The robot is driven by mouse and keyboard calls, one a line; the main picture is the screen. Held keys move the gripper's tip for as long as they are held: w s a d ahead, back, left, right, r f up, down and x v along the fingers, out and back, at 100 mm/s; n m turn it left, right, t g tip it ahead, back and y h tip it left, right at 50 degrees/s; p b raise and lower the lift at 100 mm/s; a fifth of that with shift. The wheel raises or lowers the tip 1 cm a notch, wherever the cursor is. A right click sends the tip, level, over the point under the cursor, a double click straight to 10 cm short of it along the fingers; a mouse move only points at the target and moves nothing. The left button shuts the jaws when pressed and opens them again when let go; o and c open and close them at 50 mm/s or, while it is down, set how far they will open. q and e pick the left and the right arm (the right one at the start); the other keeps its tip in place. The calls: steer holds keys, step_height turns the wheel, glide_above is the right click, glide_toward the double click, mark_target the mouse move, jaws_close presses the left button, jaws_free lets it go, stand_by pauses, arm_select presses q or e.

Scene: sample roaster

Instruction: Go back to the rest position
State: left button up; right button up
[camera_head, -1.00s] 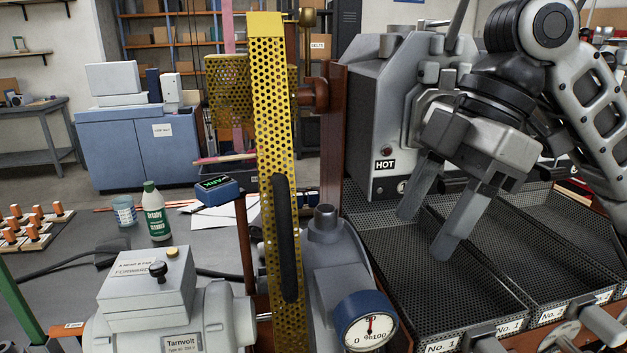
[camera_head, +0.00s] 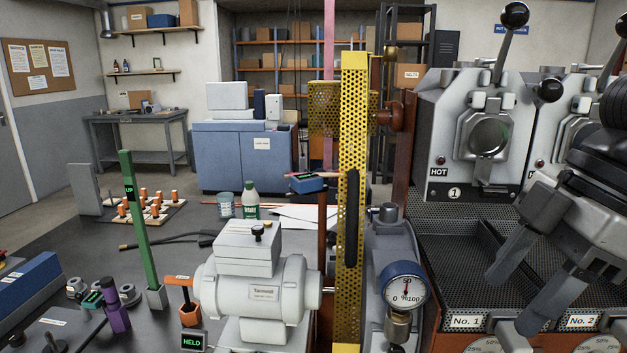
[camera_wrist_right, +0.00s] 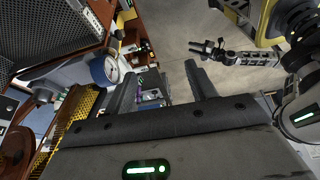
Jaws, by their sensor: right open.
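My right gripper (camera_head: 515,300) is at the right of the head view, fingers pointing down and to the left. Its two grey fingers are apart, with nothing between them. In the picture it overlaps the mesh cooling trays (camera_head: 454,265) marked No. 1 and No. 2; its height above them cannot be told. In the right wrist view the open fingers (camera_wrist_right: 162,78) show dark, with floor and distant bench items beyond.
The roaster (camera_head: 478,105) with levers stands behind the trays. A yellow perforated guard (camera_head: 352,90) rises left of them, beside a round gauge (camera_head: 404,288) and a grey motor (camera_head: 262,295). A green post (camera_head: 138,210) and small bench items lie further left.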

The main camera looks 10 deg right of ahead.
steer(key=w+a+f+m+t, duration=0.1)
steer(key=w+a+f+m, duration=0.2)
steer(key=f, duration=0.8)
steer(key=a+f+m+t, duration=0.1)
steer(key=a+f+m, duration=0.1)
steer(key=a+f, duration=0.65)
steer(key=s+d+f+m+h, duration=0.2)
steer(key=s+d+f+m, duration=0.15)
steer(key=s+f, duration=0.3)
steer(key=s+d+f+m+h, duration=0.25)
steer(key=s+f+m, duration=0.25)
steer(key=f, duration=0.3)
arm_select(q)
steer(key=shift+w+a+r, duration=0.1)
steer(key=shift+w, duration=0.6)
arm_select(e)
steer(key=w+a+f+n+t+y, duration=0.1)
steer(key=w+a+f+t, duration=0.3)
steer(key=f, duration=0.5)
steer(key=w+t+y, duration=0.1)
steer(key=t, duration=0.1)
steer(key=shift+w+t+y, duration=0.35)
steer(key=shift+w+t, duration=0.05)
